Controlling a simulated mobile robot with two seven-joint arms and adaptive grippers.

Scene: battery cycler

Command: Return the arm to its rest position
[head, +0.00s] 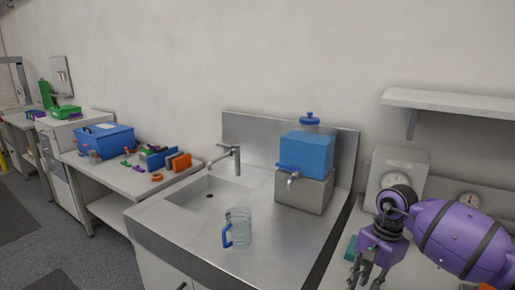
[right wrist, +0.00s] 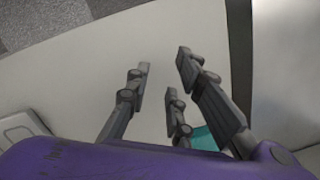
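My right arm, with a purple forearm (head: 455,235), comes in from the right in the head view. Its gripper (head: 366,278) hangs at the lower right with the fingers pointing down, right of the steel sink. In the right wrist view the fingers of this gripper (right wrist: 163,78) are spread apart with nothing between them, above a pale surface (right wrist: 80,75). A teal item (right wrist: 205,138) is partly hidden behind the fingers. My left gripper and arm are not in view.
A clear pitcher with a blue handle (head: 238,228) stands on the sink counter (head: 270,255). A blue dispenser (head: 307,155) sits on a grey block behind it.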

